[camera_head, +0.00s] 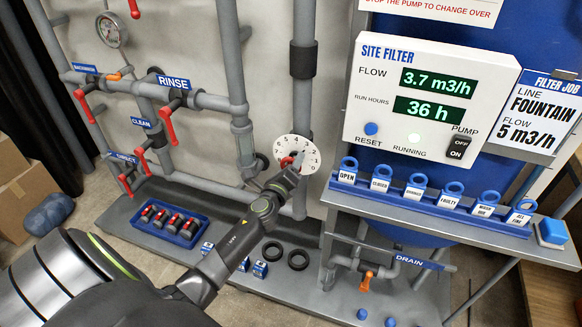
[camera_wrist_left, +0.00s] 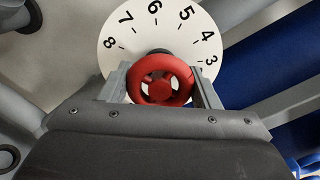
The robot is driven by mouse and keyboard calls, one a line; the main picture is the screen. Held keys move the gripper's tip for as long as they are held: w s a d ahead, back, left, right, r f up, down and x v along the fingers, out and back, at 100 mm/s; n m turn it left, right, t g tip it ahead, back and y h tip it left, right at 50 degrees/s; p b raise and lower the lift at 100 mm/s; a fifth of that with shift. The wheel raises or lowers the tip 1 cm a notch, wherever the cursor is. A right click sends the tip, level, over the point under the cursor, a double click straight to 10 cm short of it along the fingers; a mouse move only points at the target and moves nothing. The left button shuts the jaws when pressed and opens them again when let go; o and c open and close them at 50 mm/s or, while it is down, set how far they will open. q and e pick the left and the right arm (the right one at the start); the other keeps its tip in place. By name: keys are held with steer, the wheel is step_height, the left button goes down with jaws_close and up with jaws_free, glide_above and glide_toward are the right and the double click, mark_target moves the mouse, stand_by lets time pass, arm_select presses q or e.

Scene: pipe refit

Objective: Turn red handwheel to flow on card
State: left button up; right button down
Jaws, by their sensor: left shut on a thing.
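The red handwheel (camera_wrist_left: 161,80) sits in front of a white numbered dial (camera_wrist_left: 158,28) in the left wrist view. My left gripper (camera_wrist_left: 161,88) is shut on the handwheel, with one finger on each side of its rim. In the head view the dial (camera_head: 296,148) is on a grey pipe, and my left gripper (camera_head: 290,166) reaches it from below, hiding most of the handwheel. The job card (camera_head: 535,115) at the right reads line FOUNTAIN, flow 5 m3/h. The site filter panel (camera_head: 430,95) shows flow 3.7 m3/h and 36 run hours. My right gripper is not in view.
Red-handled valves (camera_head: 167,122) with blue labels line the pipes at the left. A blue tray (camera_head: 165,222) of red-and-black parts and two black rings stand on the grey base below. Blue tags hang on a rack (camera_head: 425,200) on the right shelf.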

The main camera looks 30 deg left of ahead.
arm_select(q)
steer(key=shift+n, duration=0.4)
steer(key=o, duration=1)
steer(key=shift+c, duration=0.2)
steer(key=shift+s, duration=0.1)
steer(key=v, duration=1.7)
steer(key=shift+s+d, duration=0.1)
